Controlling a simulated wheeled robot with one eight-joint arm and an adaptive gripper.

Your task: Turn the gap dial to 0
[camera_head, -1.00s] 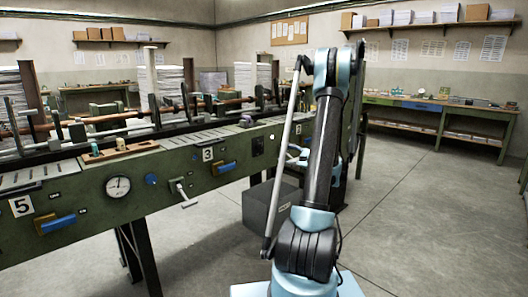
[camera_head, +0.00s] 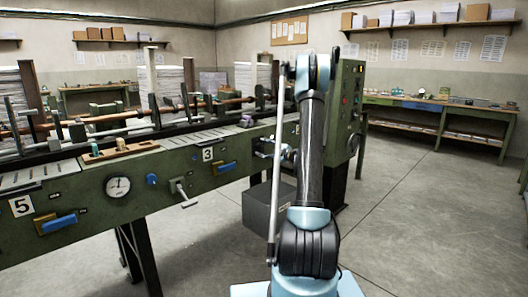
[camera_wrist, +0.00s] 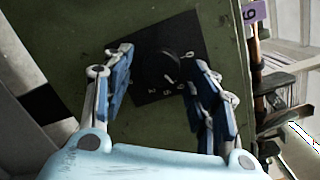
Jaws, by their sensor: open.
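The gap dial appears in the wrist view as a round dark knob (camera_wrist: 172,67) on a black square plate (camera_wrist: 147,45) with small white figures around it. A white mark shows near the knob's upper right, close to what looks like a 0; the exact setting is too small to read. My gripper (camera_wrist: 162,62) is open, with one blue-padded finger on each side of the knob. I cannot tell whether the fingers touch it. In the head view my gripper (camera_head: 268,147) is at the green machine's front (camera_head: 228,180), and the dial is hidden behind it.
A pressure-style gauge (camera_head: 118,187), a crank handle (camera_head: 182,192) and blue levers (camera_head: 226,168) stick out along the machine front. A grey box (camera_head: 264,208) stands on the floor below my gripper. A control cabinet (camera_head: 350,100) stands behind my arm. The floor at right is clear.

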